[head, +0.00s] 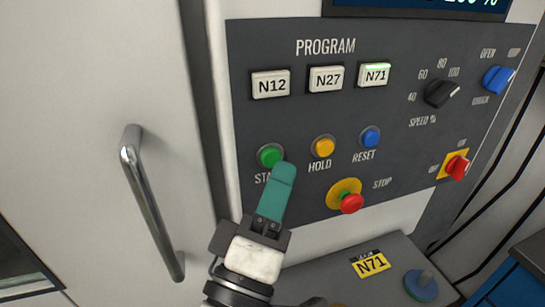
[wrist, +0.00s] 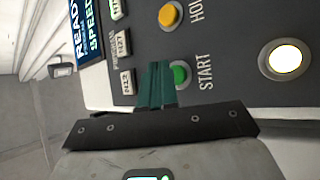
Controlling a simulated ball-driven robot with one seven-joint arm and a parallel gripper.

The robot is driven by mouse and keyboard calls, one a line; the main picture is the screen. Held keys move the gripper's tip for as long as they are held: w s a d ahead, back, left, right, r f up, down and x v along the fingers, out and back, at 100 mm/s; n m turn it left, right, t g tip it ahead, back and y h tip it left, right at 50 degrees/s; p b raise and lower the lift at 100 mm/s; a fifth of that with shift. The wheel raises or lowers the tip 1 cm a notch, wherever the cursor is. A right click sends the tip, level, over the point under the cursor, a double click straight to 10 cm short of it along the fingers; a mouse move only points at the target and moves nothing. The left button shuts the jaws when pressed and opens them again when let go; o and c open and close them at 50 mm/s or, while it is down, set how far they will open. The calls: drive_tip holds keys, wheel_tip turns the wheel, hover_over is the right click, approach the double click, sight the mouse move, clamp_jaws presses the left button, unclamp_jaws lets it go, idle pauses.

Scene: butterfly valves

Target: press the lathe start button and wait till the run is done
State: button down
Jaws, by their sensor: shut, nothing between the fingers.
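The green START button (head: 270,156) is on the dark control panel, left of the yellow HOLD button (head: 323,147). My gripper (head: 283,172) is shut and empty. Its teal fingertips overlap the lower right edge of START in the head view and partly cover its label. In the wrist view the green START button (wrist: 180,76) shows just beside the teal fingers (wrist: 156,82). I cannot tell whether they touch it. The display (wrist: 90,25) shows cut-off text beginning "READ" and "SPEE".
N71 (head: 374,75) has a green-lit top edge. A door handle (head: 150,205) stands out at left. A ringed white light (wrist: 286,60) glows in the wrist view.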

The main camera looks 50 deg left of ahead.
idle(0.7)
drive_tip(key=shift+w+a, duration=0.15)
drive_tip(key=shift+a, duration=0.25)
drive_tip(key=shift+w+a+b, duration=0.15)
drive_tip(key=shift+a+b, duration=0.2)
drive_tip(key=shift+b, duration=0.15)
idle(0.5)
drive_tip(key=shift+d, duration=0.1)
drive_tip(key=shift+s+d, duration=0.3)
drive_tip(key=shift+d, duration=0.35)
drive_tip(key=shift+s+d+p, duration=0.15)
drive_tip(key=shift+s+d, duration=0.2)
drive_tip(key=shift+d, duration=0.45)
drive_tip(key=shift+s+d+p, duration=0.1)
drive_tip(key=shift+s+d, duration=0.2)
drive_tip(key=shift+d, duration=0.45)
drive_tip(key=shift+s+d+p, duration=0.15)
drive_tip(key=shift+s+d, duration=0.2)
drive_tip(key=shift+d, duration=0.45)
